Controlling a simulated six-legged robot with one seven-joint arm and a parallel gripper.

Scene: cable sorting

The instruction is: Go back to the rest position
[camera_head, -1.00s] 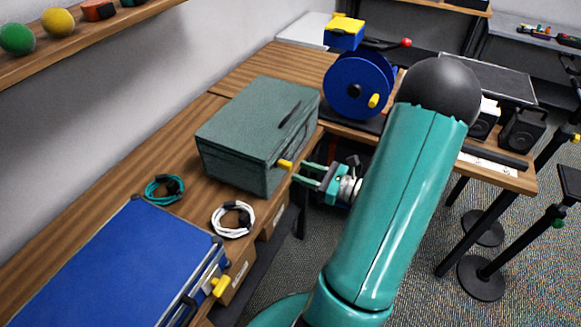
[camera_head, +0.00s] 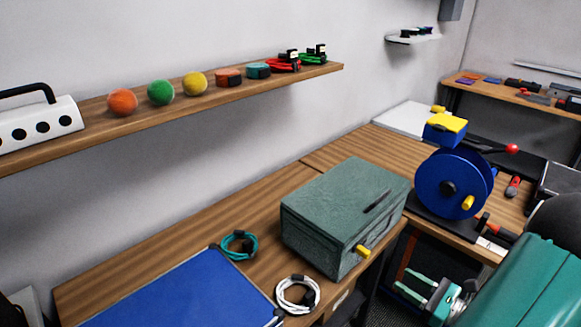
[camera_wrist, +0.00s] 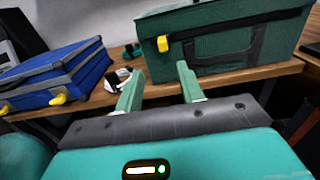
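My gripper (camera_head: 417,287) is in front of the bench at the lower right of the head view, apart from the green box (camera_head: 345,215). Its two green fingers stand apart with nothing between them; they also show in the wrist view (camera_wrist: 158,80). The green box is closed, with a yellow latch (camera_wrist: 162,44) on its front. A teal cable coil (camera_head: 239,246) and a white cable coil (camera_head: 297,294) lie on the bench left of the box. A blue case (camera_head: 185,295) lies at the near left.
A blue cable reel (camera_head: 453,184) stands right of the green box. A wall shelf (camera_head: 190,97) holds coloured balls and cable coils. A wooden bench (camera_head: 345,147) runs along the wall. A white panel (camera_head: 405,117) lies at its far end.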

